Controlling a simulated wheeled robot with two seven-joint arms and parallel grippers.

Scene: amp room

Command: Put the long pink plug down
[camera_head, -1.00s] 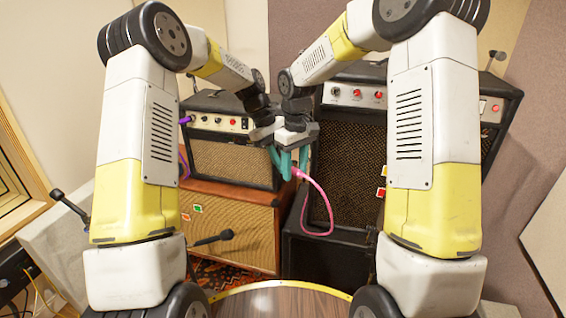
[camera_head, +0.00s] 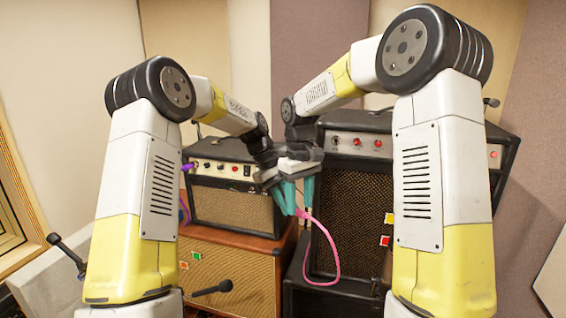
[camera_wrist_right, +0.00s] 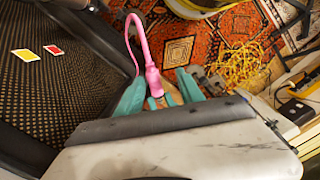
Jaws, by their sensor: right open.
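The long pink plug (camera_head: 304,213) is in mid-air at the teal fingertips of my two grippers, which are close together. Its pink cable hangs in a loop below it. In the right wrist view the plug (camera_wrist_right: 153,80) lies between the spread fingers of my right gripper (camera_wrist_right: 160,91), which is open with gaps on both sides. My right gripper (camera_head: 307,195) is at the right in the head view. My left gripper (camera_head: 286,199) is beside it and appears shut on the plug's end; the contact is partly hidden.
A small amp (camera_head: 235,205) stands on a brown cabinet (camera_head: 235,275) at the left. A larger black amp (camera_head: 350,215) stands at the right, close to the hanging cable. A yellow cable heap (camera_wrist_right: 240,68) lies on the patterned rug.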

